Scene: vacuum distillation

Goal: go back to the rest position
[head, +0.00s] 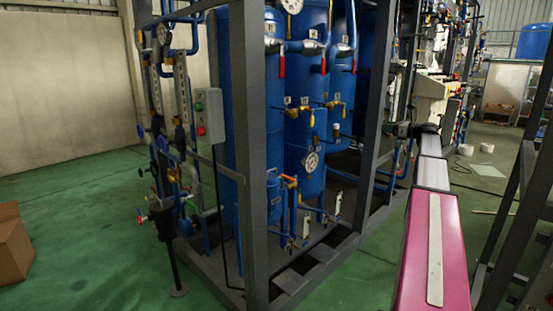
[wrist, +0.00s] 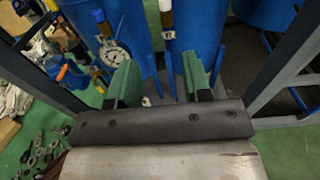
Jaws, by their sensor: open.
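My gripper (wrist: 160,72) shows in the wrist view with its two green fingers apart and nothing between them. It points toward the blue tanks (wrist: 205,30) and a round white gauge (wrist: 113,55), between two grey frame posts. I cannot tell whether the fingers touch anything. In the head view my pink and white arm stretches forward along the right side of the tank frame. Its far end is small and dark, so the fingers cannot be made out there.
The grey steel frame (head: 250,150) holds blue tanks (head: 245,120) with valves and gauges. A control box (head: 209,115) is on its left. A dark frame (head: 510,210) stands close right of my arm. A cardboard box (head: 14,245) lies far left. Green floor (head: 80,210) is open at left.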

